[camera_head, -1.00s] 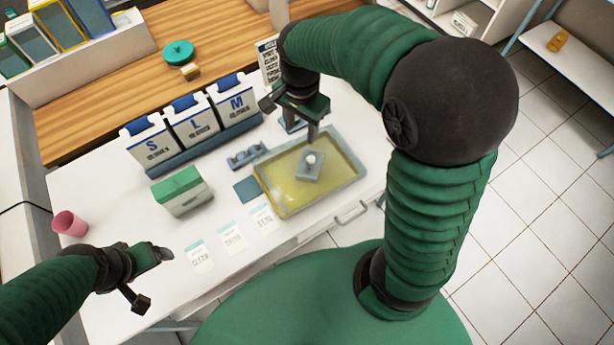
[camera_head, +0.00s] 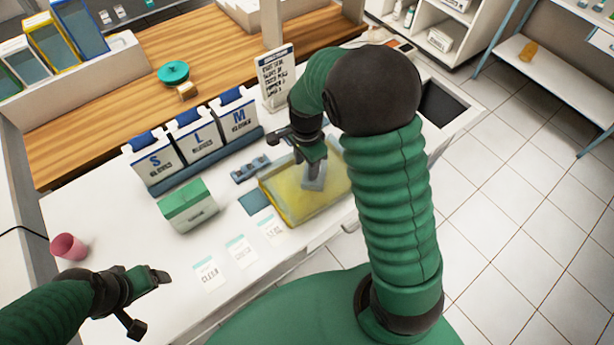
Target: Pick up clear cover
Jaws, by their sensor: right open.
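A shallow tray (camera_head: 335,203) with a yellowish inside sits on the white counter. I cannot make out a separate clear cover; a see-through sheet over the tray may be it. A small grey block (camera_head: 315,183) stands on the tray's middle, partly hidden by my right gripper. My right gripper (camera_head: 297,154) is open, with one finger over the block and the other towards the tray's back left. Whether it touches the block cannot be told. My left gripper (camera_head: 148,303) is open and empty over the counter's front left.
A green-and-white box (camera_head: 188,207), a blue pad (camera_head: 254,202) and a small grey-blue holder (camera_head: 250,168) lie left of the tray. Bags marked S, L and M (camera_head: 196,137) stand behind. A pink cup (camera_head: 68,247) is at the left. White label cards (camera_head: 241,251) lie in front.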

